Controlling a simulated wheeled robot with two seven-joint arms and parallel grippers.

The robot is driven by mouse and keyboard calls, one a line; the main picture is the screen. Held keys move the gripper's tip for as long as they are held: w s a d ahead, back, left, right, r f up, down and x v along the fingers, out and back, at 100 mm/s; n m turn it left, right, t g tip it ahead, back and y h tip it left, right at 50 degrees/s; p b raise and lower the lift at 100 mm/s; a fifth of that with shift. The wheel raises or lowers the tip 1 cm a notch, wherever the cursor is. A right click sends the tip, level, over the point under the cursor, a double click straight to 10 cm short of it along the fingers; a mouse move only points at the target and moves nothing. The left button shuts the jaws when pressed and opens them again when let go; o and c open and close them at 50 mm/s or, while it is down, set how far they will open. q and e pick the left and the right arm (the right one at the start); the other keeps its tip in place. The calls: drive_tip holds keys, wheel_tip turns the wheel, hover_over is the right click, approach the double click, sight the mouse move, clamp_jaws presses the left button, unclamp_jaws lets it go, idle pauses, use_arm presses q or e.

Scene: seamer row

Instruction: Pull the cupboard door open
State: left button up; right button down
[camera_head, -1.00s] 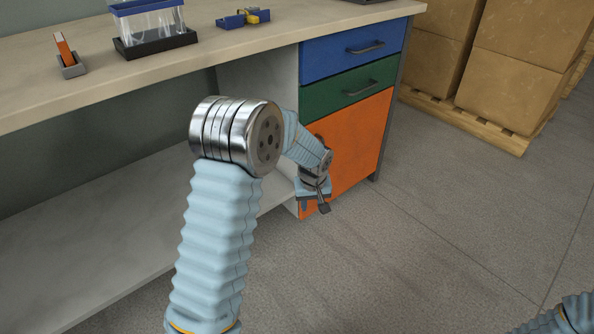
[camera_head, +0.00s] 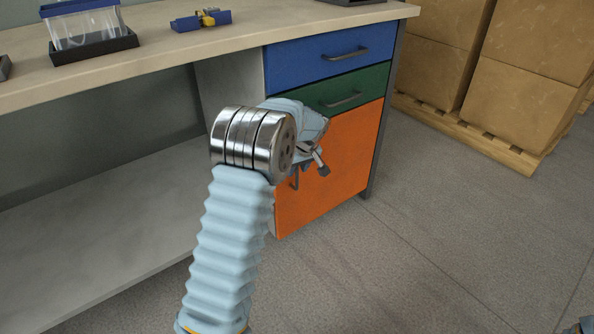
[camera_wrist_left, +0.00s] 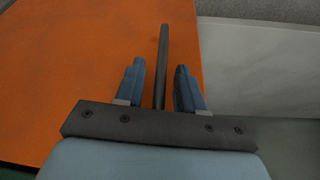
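The orange cupboard door (camera_head: 345,160) is the lowest front of the cabinet, under a green drawer, and looks flush with the front. It fills the left of the left wrist view (camera_wrist_left: 80,65). Its dark upright bar handle (camera_wrist_left: 162,50) runs near the door's edge there. My left gripper (camera_wrist_left: 159,88) is open, with one blue finger on each side of the bar. Gaps show between both fingers and the bar. In the head view my own arm partly hides this gripper and the handle. My right gripper is out of view.
The blue drawer (camera_head: 325,55) and green drawer (camera_head: 350,92) above have bar handles. The worktop (camera_head: 170,45) carries a clear bin and a blue item. Boxes on a pallet (camera_head: 470,135) stand at the right. The floor (camera_head: 400,270) before the door is clear.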

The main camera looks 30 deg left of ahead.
use_arm(q)
drive_tip(key=shift+w+a+f, duration=0.1)
drive_tip(key=shift+a+f, duration=0.05)
drive_tip(key=shift+f, duration=0.3)
drive_tip(key=shift+c, duration=0.3)
clamp_jaws()
